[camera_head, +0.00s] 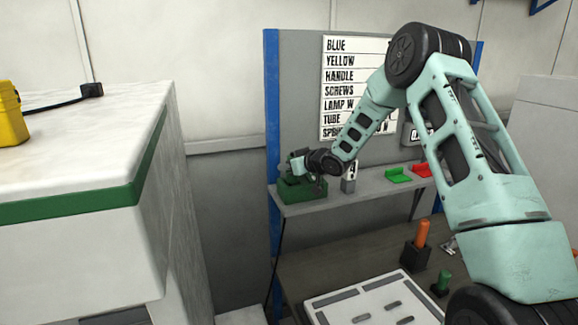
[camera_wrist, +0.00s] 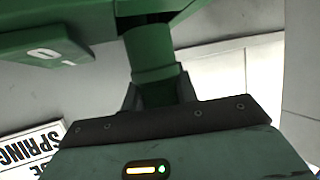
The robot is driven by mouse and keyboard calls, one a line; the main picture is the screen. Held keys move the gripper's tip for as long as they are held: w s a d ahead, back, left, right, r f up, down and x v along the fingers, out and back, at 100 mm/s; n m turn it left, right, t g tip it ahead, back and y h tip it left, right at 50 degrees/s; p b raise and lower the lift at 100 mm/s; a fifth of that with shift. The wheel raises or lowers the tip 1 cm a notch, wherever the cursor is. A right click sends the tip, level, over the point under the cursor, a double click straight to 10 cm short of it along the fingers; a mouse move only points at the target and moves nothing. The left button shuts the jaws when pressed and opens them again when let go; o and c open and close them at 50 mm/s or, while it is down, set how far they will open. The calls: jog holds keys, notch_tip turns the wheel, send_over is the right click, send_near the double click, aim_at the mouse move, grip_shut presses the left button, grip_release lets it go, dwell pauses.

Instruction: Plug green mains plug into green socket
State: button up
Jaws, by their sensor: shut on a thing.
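My gripper (camera_head: 300,163) is at the far end of the outstretched arm, over the left end of the grey shelf. In the wrist view my gripper (camera_wrist: 157,98) is shut on a green cylindrical part, which I take to be the green plug (camera_wrist: 150,58). The plug's far end runs up to a wider green body at the top edge; I cannot tell whether they are joined. A green block with a white mark (camera_wrist: 52,52) is beside it at upper left. In the head view a dark green box (camera_head: 300,190), possibly the socket, sits just below my gripper.
The grey shelf (camera_head: 330,197) also bears a small white-and-black item (camera_head: 349,179), a green holder (camera_head: 398,175) and a red holder (camera_head: 423,170). A sign board (camera_head: 345,75) stands behind. Below are an orange-handled tool (camera_head: 422,234) and a slotted white panel (camera_head: 375,302). A white counter (camera_head: 95,165) is left.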

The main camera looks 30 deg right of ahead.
jog(key=shift+f+b, duration=0.95)
jog(key=shift+f, duration=0.3)
jog(key=o, duration=1.1)
jog(key=shift+c, duration=0.2)
jog(key=b+v, duration=0.4)
jog(key=v, duration=1.3)
jog(key=shift+s+b, duration=0.3)
